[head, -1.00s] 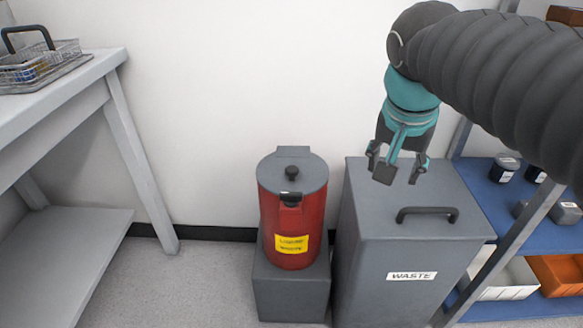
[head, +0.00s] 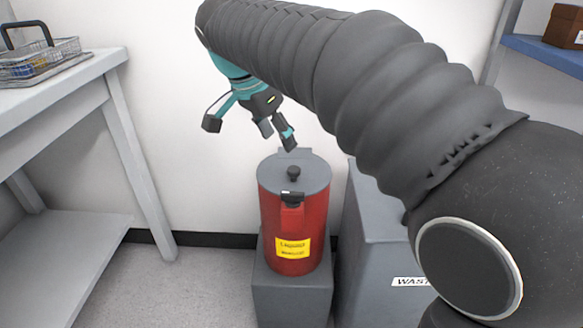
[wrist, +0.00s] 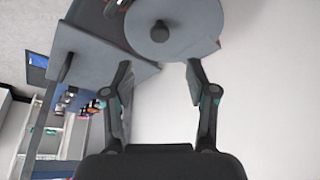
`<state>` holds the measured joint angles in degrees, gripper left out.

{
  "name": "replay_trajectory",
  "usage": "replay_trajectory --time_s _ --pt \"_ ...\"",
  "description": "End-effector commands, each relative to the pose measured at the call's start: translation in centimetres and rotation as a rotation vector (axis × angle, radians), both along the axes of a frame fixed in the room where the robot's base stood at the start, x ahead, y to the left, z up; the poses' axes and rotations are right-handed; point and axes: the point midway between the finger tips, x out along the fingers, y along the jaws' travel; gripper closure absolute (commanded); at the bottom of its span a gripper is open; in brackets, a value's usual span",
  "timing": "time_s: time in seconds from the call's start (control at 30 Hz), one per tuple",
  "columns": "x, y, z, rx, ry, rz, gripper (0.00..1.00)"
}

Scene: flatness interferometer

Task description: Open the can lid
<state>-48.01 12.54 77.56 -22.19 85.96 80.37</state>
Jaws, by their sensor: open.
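The red can (head: 292,222) stands on a grey block with a yellow label on its front. Its grey lid (head: 275,176) lies flat on top, closed, with a black knob (head: 293,173) in the middle and a black latch piece (head: 292,197) at the front rim. My gripper (head: 250,132) is open and empty, above and behind-left of the can, apart from the lid. In the wrist view the lid (wrist: 178,36) and knob (wrist: 160,31) show at the top, beyond the spread fingers (wrist: 160,75).
A grey waste bin (head: 368,235) stands right of the can, partly hidden by my arm. A grey table (head: 60,95) with a wire basket (head: 40,60) is at left. The grey block (head: 290,295) bears the can. A white wall is close behind.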

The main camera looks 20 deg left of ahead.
Motion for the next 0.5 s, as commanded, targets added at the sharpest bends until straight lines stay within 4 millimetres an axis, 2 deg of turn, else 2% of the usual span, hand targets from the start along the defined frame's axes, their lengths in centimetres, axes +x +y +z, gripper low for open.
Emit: replay_trajectory --time_s 0.03,0.2,0.5 --pt "0.3 -0.3 -1.2 -0.002 0.002 -0.001 0.43" --pt "1.4 -1.0 -4.1 -0.002 0.002 -0.001 0.43" --pt "2.8 -1.8 -8.2 0.000 0.001 0.000 0.43"
